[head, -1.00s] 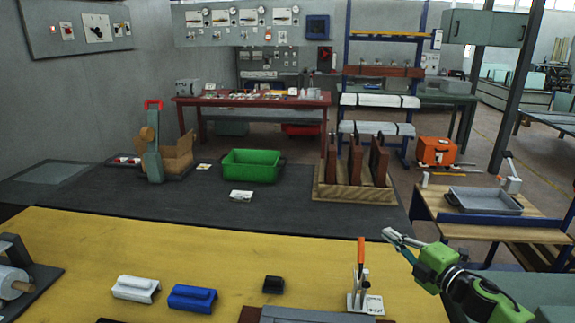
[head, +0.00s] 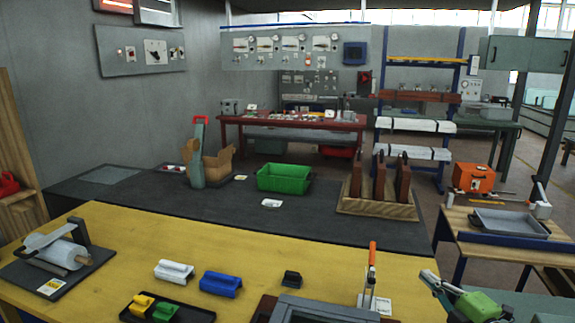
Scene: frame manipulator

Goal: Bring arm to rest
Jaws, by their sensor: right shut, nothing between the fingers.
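My right gripper (head: 436,283) is at the lower right of the head view, at the end of a green and dark arm. Its fingers are together and hold nothing. It is apart from the orange-handled toggle clamp (head: 372,270), which stands upright to its left near the yellow bench's edge. The rest of the right arm is cut off by the frame's bottom. My left gripper is not in view.
A grey tray (head: 510,222) sits on a side table.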

